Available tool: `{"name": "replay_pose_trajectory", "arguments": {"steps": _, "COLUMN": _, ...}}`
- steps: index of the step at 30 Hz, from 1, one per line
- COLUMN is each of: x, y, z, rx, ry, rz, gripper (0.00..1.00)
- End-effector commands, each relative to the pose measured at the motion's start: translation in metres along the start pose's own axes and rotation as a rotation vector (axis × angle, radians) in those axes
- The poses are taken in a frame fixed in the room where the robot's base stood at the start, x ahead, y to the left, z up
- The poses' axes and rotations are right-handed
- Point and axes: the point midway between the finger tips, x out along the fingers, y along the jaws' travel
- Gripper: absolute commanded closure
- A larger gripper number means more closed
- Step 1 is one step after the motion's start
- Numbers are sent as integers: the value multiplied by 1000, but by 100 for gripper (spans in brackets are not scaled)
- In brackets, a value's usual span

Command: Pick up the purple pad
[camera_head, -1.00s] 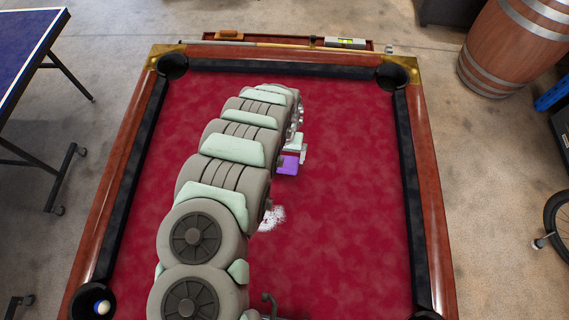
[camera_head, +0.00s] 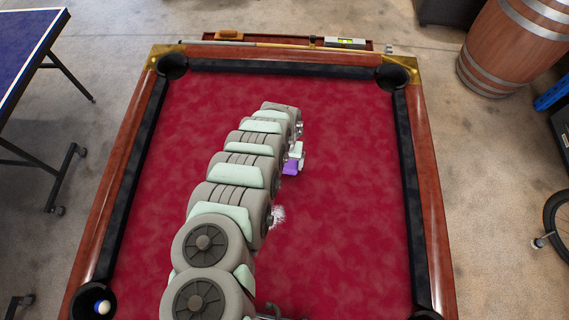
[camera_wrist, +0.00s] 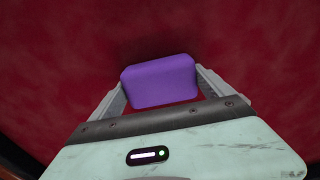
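The purple pad (camera_head: 291,168) lies on the red cloth of the pool table (camera_head: 350,200), right of my arm. It is partly hidden by my gripper (camera_head: 299,158) in the head view. In the wrist view the pad (camera_wrist: 160,82) is a rounded purple block between the two fingers of my gripper (camera_wrist: 159,74). The fingers are spread wide, one at each side of the pad and very close to its edges. Firm contact cannot be made out. Red cloth shows between the pad and the palm.
Wooden rails with dark cushions (camera_head: 285,69) edge the table. A white ball (camera_head: 102,307) sits in the near left pocket. The cloth to the right is clear.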

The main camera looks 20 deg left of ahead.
Motion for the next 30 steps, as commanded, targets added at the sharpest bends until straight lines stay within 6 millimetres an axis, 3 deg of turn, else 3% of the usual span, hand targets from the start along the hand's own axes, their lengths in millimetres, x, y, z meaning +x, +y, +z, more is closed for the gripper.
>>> {"name": "replay_pose_trajectory", "arguments": {"steps": 14, "x": 0, "y": 0, "z": 0, "rx": 0, "ry": 0, "rz": 0, "gripper": 50}}
{"name": "replay_pose_trajectory", "arguments": {"steps": 23, "x": -1, "y": 0, "z": 0, "rx": 0, "ry": 0, "rz": 0, "gripper": 50}}
{"name": "replay_pose_trajectory", "arguments": {"steps": 30, "x": -16, "y": 0, "z": -3, "rx": 2, "ry": 3, "rz": 0, "gripper": 50}}
